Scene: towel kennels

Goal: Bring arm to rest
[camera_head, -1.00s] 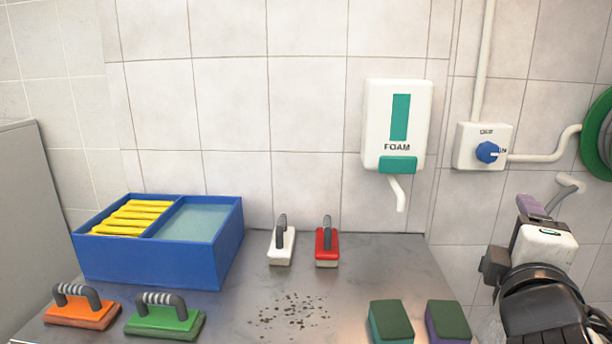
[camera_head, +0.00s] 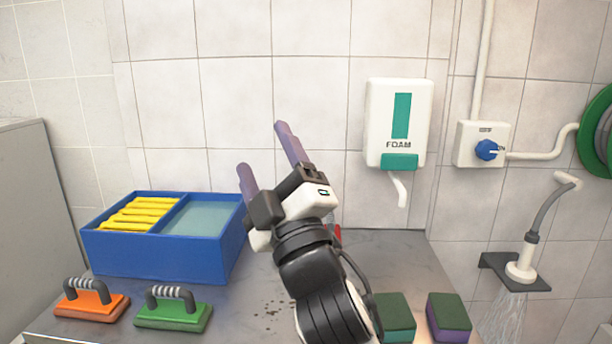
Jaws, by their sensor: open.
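My gripper (camera_head: 268,162) is raised in the middle of the view, in front of the tiled wall and above the grey counter (camera_head: 400,262). Its two purple fingers are spread apart and point up and to the left, with nothing between them. My black and white wrist and forearm come up from the bottom centre. They hide the white brush, most of the red brush (camera_head: 337,233) and part of the dark specks (camera_head: 268,308) on the counter.
A blue bin (camera_head: 165,258) with yellow rolls and a water-filled side stands left. Orange (camera_head: 92,305) and green (camera_head: 172,316) handled brushes lie in front. Two sponges (camera_head: 397,318) (camera_head: 448,318) sit right of my arm.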

